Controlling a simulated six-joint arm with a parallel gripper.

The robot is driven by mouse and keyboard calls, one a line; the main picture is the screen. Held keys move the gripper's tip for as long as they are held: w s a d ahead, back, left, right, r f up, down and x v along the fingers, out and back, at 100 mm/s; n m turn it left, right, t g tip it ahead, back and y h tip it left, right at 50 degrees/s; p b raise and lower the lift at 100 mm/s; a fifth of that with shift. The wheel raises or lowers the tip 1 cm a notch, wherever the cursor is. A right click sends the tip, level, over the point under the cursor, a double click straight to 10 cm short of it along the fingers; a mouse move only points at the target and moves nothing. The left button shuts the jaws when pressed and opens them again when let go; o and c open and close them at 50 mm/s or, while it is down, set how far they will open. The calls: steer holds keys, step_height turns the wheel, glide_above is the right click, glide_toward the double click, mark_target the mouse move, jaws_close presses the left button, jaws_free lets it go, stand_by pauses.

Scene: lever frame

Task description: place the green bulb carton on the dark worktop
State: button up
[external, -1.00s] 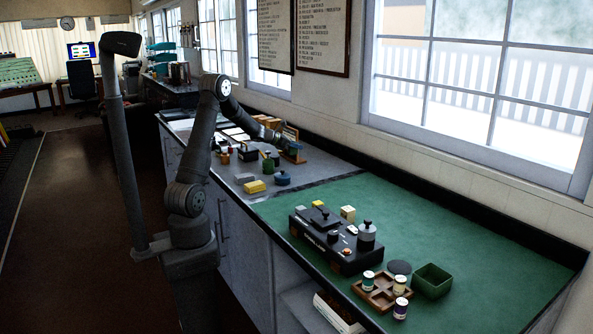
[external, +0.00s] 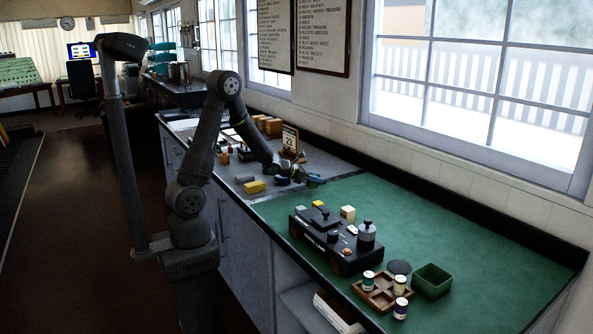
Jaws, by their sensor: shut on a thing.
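A small dark greenish-blue item, which appears to be the green bulb carton (external: 316,182), is at the end of my arm. My gripper (external: 309,179) is shut on it and holds it near the boundary between the grey and green surfaces. The fingers and the carton's sides are too small to make out, and I cannot tell whether it is clear of the surface. The dark grey worktop (external: 335,164) lies left of the green surface, with bare room right of the calendar.
A calendar block (external: 290,141), a yellow item (external: 255,187) and a dark blue lidded item (external: 282,181) stand near my gripper. On the green surface (external: 450,220) are a black device (external: 333,246), a wooden tray (external: 374,296) and a green box (external: 432,282).

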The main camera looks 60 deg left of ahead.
steer(key=w+a+r+n+y, duration=0.3)
steer(key=w+a+r, duration=0.35)
steer(key=a, duration=0.45)
steer(key=w+a+r+n+y, duration=0.25)
steer(key=w+a+r, duration=0.35)
steer(key=a, duration=0.5)
steer(key=a+r+n+g+y, duration=0.1)
steer(key=a+n+y, duration=0.2)
steer(key=a, duration=0.4)
steer(key=a+r+n+g+y, duration=0.2)
steer(key=a+y, duration=0.1)
steer(key=a, duration=0.4)
steer(key=a+r+n+g+y, duration=0.1)
steer(key=a+r+n+y, duration=0.1)
steer(key=a, duration=0.4)
steer(key=shift+s+a+r+n+g+y, duration=0.1)
steer(key=shift+s+a+n+g+y, duration=0.3)
steer(key=shift+n+y, duration=0.4)
steer(key=s+a+f+n+g+y, duration=0.2)
steer(key=s+a+f+n+g, duration=0.1)
steer(key=s+a+n+g, duration=0.65)
steer(key=f, duration=0.5)
steer(key=w+f+m+t, duration=0.1)
steer(key=f, duration=0.5)
steer(key=w+a+f+m, duration=0.1)
steer(key=f, duration=0.4)
steer(key=shift+a+f+t, duration=0.1)
steer(key=shift+f+t, duration=0.15)
steer(key=shift+f, duration=0.15)
steer(key=shift+f, duration=0.1)
